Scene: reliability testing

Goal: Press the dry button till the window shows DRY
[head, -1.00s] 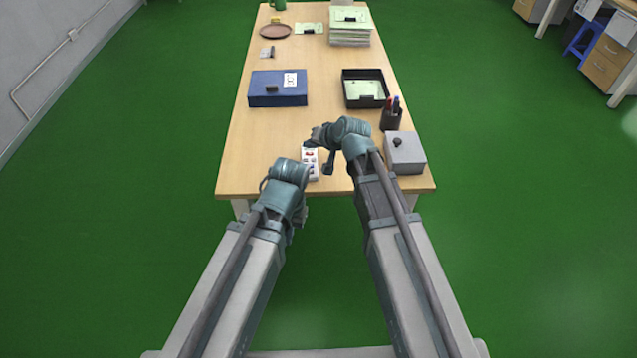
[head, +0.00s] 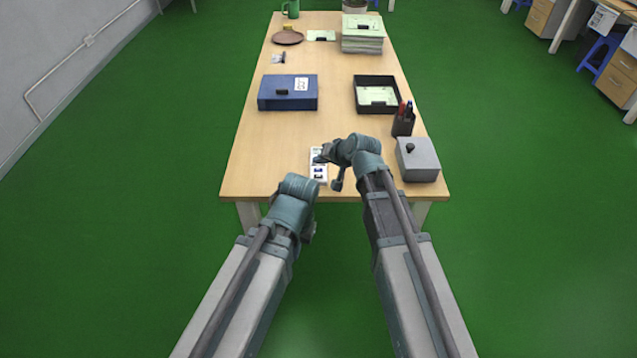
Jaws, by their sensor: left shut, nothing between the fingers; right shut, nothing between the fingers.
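A small white control panel (head: 318,172) lies near the front edge of the table. It carries small dark and bluish marks, too small to read, so I cannot tell what its window shows. My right gripper (head: 321,158) is shut and empty, reaching left over the panel's far part and hiding some of it. I cannot tell whether it touches the panel. My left gripper (head: 309,232) is shut and empty, low in front of the table edge, mostly hidden by its own wrist and apart from the panel.
A grey box with a dark knob (head: 418,160) and a pen holder (head: 403,125) stand right of my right wrist. A blue box (head: 287,104) and a black tray (head: 357,97) lie farther back. The wooden table (head: 262,150) is clear left of the panel.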

